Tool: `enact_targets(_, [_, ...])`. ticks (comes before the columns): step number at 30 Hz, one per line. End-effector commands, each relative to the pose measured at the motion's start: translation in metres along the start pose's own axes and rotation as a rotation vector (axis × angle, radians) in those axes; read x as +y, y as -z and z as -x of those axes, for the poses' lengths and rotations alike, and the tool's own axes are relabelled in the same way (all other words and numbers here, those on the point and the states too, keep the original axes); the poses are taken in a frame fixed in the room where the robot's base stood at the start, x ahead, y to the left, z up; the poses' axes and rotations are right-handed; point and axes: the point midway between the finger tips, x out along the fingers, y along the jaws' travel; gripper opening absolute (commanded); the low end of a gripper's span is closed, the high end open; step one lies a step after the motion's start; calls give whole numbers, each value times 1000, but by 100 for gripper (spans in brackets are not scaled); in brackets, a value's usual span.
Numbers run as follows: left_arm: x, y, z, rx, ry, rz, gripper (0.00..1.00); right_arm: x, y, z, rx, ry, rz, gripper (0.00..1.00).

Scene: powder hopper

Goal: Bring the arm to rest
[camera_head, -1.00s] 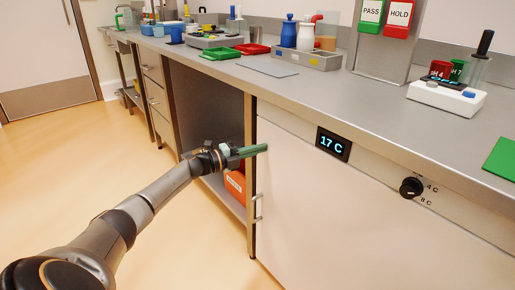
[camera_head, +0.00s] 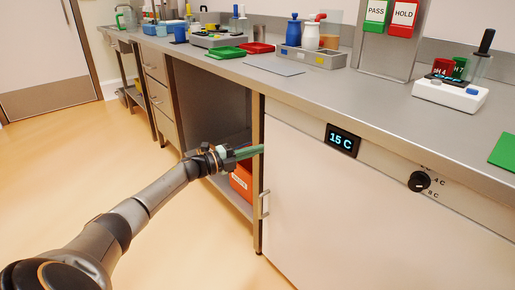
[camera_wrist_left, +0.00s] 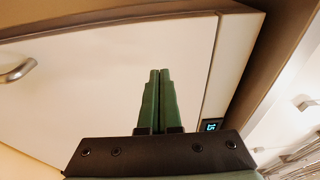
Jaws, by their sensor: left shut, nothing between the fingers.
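My left gripper (camera_head: 255,151) reaches in from the left, with its green fingers at the left edge of the white cabinet door (camera_head: 350,205), in front of the open bay. In the left wrist view the left gripper (camera_wrist_left: 159,75) has its two green fingers together with nothing between them, and the white door (camera_wrist_left: 105,60) lies beyond them. I cannot tell from these views whether the fingertips touch the door. My right gripper is not in view.
A display (camera_head: 342,140) reads 15 C, beside a black knob (camera_head: 419,181). A door handle (camera_head: 264,204) sticks out below the gripper. An orange box (camera_head: 241,181) stands in the bay. The counter (camera_head: 375,98) above holds trays and bottles. The floor at left is clear.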

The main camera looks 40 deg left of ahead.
Motion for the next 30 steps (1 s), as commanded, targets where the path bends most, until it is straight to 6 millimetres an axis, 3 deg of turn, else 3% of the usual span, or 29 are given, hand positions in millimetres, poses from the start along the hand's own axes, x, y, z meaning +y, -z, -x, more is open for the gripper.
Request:
enact_targets(3, [0, -23, 29, -12, -6, -2, 0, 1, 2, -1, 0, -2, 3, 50])
enact_targets(10, [1, -47, 64, -11, -5, -2, 0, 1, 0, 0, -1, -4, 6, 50])
enact_targets(15, [1, -54, 76, -7, -4, -1, 0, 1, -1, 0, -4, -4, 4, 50])
enact_targets(23, [1, -55, 78, -7, -4, 0, 0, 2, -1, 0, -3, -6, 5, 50])
enact_targets(26, [4, -46, 72, 8, -2, 8, 0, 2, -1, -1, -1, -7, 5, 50])
enact_targets(29, [14, -16, 56, 59, 9, 41, 0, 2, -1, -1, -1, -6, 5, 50])
enact_targets(30, [20, 3, 48, 90, 16, 63, 0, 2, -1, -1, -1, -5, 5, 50])
